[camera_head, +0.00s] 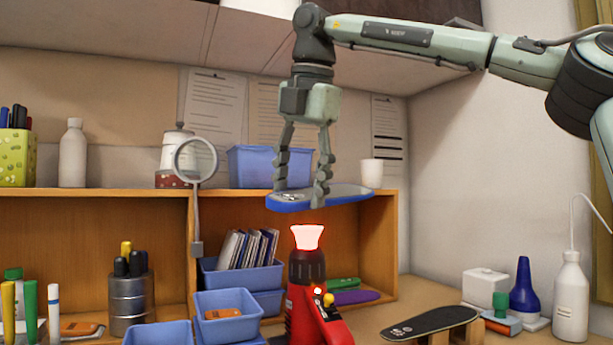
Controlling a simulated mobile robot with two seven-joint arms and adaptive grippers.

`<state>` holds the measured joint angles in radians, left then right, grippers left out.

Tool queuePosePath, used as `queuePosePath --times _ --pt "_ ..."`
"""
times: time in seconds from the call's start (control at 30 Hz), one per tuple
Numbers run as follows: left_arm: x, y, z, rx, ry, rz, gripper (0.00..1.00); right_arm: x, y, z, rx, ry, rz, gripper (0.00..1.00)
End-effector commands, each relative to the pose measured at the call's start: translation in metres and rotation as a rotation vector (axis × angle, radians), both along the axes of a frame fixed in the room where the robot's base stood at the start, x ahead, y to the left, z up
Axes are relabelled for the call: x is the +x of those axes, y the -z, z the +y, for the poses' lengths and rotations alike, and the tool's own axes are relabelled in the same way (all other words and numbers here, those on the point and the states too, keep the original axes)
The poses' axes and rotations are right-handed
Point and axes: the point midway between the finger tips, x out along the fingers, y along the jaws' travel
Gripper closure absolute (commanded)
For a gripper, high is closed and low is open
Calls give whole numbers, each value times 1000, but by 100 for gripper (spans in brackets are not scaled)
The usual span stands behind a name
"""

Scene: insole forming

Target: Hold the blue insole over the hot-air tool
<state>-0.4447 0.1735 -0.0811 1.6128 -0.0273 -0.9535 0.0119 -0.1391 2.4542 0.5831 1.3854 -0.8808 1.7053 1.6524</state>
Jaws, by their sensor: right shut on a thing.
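The blue insole (345,194) has a grey top and a blue edge. My right gripper (301,196) is shut on it near its left end and holds it roughly level in the air. The hot-air tool (305,290) is red and black and stands upright below, with its nozzle glowing red-white. The insole is above the nozzle with a gap between them; it does not touch the tool. My left gripper is not in view.
A wooden shelf (90,189) with blue bins (222,318) stands behind the tool. A dark insole-shaped piece (430,322) rests on a wooden support at the right. Bottles (570,298) stand at the far right. A magnifier (195,160) is at the shelf's front.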

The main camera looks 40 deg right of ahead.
Motion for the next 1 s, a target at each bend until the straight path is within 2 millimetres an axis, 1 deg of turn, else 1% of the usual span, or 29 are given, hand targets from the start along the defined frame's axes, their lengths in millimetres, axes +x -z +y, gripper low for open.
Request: queuePosePath --times 0.17,0.4,0.63,0.8,1.0 --pt "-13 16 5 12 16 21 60 13 1 -4 2 1 1 63" --pt "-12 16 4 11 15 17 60 41 6 -13 0 2 2 63" --pt "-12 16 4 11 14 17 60 64 10 -20 0 1 2 63" --pt "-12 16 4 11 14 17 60 75 11 -23 0 0 1 63" --pt "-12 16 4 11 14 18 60 79 12 -25 1 -1 0 63"
